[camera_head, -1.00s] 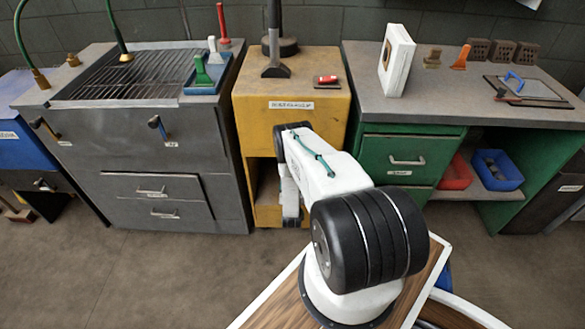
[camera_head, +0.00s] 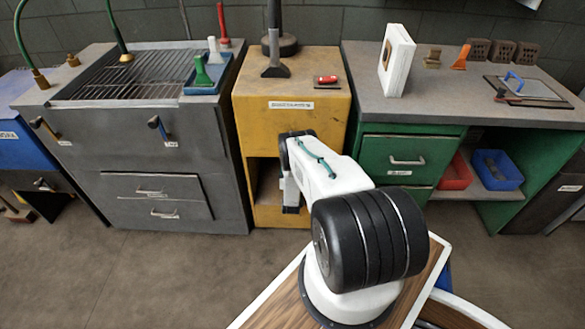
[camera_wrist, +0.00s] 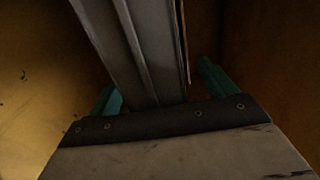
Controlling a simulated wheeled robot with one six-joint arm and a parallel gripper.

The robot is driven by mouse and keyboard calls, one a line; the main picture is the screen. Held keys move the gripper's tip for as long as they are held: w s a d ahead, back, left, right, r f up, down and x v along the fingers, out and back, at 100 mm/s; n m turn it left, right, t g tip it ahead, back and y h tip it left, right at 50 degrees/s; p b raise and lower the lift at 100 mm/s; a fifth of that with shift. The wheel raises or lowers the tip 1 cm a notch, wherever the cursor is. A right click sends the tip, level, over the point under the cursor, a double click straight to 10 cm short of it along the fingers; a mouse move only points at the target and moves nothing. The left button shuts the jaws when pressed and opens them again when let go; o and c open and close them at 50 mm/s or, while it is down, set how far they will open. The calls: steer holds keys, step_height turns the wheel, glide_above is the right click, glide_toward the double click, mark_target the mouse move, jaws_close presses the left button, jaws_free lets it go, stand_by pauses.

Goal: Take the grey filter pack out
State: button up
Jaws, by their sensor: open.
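A long grey piece (camera_wrist: 135,50), which looks like the grey filter pack, shows in the wrist view inside a dim yellow-brown bay. It runs from the top edge down between the teal fingers of my gripper (camera_wrist: 160,90). The jaws are open, one finger on each side; I cannot tell whether either touches it. Its near end is hidden behind the gripper body. In the head view my gripper (camera_head: 291,204) is at the open front of the yellow cabinet (camera_head: 245,130), and the pack is not visible there.
Bay walls stand close on both sides in the wrist view. A grey grill cabinet (camera_head: 150,215) stands left and a green bench (camera_head: 405,145) right. A red object (camera_head: 327,79) lies on the yellow cabinet's top. The floor (camera_head: 170,270) in front is clear.

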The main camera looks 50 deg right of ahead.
steer(key=c, duration=1.5)
steer(key=shift+w+r, duration=0.1)
steer(key=shift+c, duration=0.3)
steer(key=shift+r, duration=0.1)
